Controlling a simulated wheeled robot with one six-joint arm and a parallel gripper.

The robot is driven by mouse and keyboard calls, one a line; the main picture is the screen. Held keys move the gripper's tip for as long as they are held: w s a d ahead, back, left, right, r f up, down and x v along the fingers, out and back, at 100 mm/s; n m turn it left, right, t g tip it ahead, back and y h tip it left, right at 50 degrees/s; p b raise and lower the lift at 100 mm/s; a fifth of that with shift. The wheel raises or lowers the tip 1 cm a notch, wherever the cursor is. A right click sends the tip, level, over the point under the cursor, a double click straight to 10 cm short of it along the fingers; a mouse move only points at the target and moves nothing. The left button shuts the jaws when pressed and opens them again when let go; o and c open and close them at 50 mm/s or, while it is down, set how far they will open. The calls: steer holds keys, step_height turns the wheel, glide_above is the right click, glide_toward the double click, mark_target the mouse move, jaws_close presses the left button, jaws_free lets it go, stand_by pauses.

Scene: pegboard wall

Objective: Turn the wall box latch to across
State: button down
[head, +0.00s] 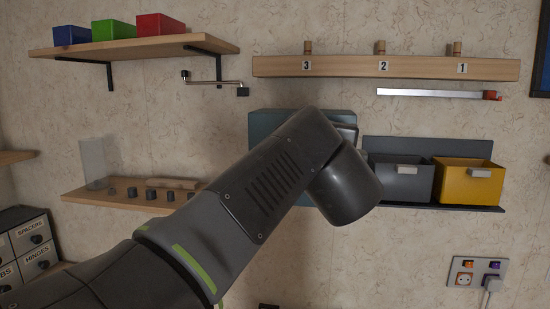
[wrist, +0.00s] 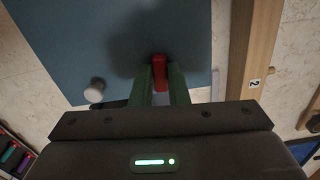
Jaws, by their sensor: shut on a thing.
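The blue-grey wall box (head: 268,124) is on the wall behind my arm in the head view, and its front face (wrist: 110,35) fills the upper left of the wrist view. The red latch (wrist: 160,60) is on that face. My gripper (wrist: 161,77) has its green fingers on both sides of the latch, shut on it. The latch's visible part runs up and down in the wrist view. Its lower end lies between the fingers, and its exact angle on the box is hard to tell. In the head view my arm hides the latch and the fingers.
A pale round knob (wrist: 95,91) sticks out from the box face near the fingers. A numbered wooden rail (head: 420,67) with pegs is above the box. A grey bin (head: 400,183) and a yellow bin (head: 468,188) stand to its right. A lower wooden shelf (head: 120,203) is at left.

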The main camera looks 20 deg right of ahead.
steer(key=shift+n+b, duration=0.4)
steer(key=shift+n, duration=0.3)
steer(key=c, duration=1.4)
jaws_free()
steer(key=shift+s, duration=0.1)
steer(key=b+v, duration=0.4)
steer(key=v, duration=0.9)
steer(key=shift+s, duration=0.25)
steer(key=shift+a, duration=0.2)
steer(key=shift+w, duration=0.15)
